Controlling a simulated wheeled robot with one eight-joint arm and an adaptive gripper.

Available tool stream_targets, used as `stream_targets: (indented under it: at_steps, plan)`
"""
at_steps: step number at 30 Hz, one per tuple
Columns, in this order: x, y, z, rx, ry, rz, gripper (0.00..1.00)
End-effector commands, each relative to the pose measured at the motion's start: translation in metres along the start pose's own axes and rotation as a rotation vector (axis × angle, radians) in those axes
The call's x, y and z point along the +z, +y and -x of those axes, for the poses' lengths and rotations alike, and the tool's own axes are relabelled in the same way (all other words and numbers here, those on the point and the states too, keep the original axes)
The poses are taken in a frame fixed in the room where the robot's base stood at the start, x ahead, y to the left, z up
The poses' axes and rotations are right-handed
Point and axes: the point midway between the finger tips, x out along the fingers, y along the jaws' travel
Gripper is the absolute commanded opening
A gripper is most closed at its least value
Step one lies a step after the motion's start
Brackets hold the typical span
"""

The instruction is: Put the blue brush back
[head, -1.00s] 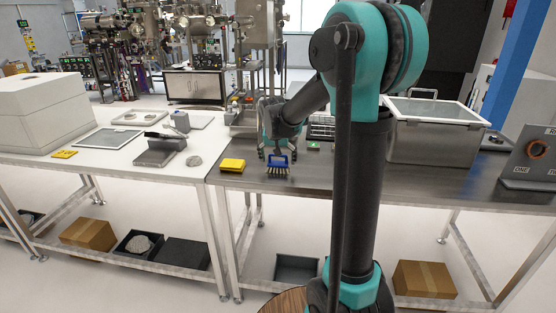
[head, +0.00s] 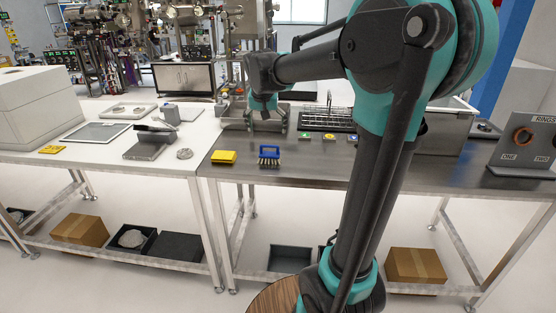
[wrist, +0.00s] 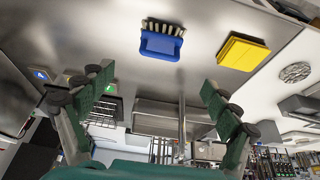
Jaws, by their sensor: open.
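The blue brush (head: 269,151) rests on the dark metal table near its front edge, its pale bristles towards that edge. It also shows in the wrist view (wrist: 160,43), where nothing touches it. My gripper (head: 268,127) is open and empty, behind the brush and apart from it. In the wrist view its two green-padded fingers (wrist: 157,82) are spread wide, with the brush beyond and between them. A black wire rack (head: 327,118) stands behind and to the right, partly hidden by my arm. Small marker tiles (head: 328,137), one with a blue sign (head: 353,138), lie before it.
A yellow block (head: 223,157) lies left of the brush, also seen in the wrist view (wrist: 242,52). A ring board (head: 525,142) stands at the right end. The white table (head: 105,160) adjoins on the left.

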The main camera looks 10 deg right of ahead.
Motion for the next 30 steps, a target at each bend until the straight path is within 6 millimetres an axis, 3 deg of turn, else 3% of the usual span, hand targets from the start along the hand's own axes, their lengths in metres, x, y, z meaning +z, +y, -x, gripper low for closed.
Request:
stream_targets:
  at_steps: [2,5,8,12,15,18,22,30]
  plan:
    - [0.006,0.004,-0.003,-0.002,-0.001,0.006,0.89]
    - [0.034,0.021,-0.018,-0.013,-0.009,0.032,0.89]
    - [0.087,0.051,-0.043,-0.034,-0.018,0.085,0.89]
    - [0.177,0.092,-0.077,-0.071,-0.027,0.173,0.89]
    - [0.234,0.114,-0.095,-0.093,-0.027,0.226,0.89]
    - [0.273,0.126,-0.106,-0.110,-0.025,0.264,0.89]
    - [0.295,0.132,-0.112,-0.119,-0.023,0.287,0.89]
    - [0.296,0.132,-0.112,-0.120,-0.023,0.290,0.89]
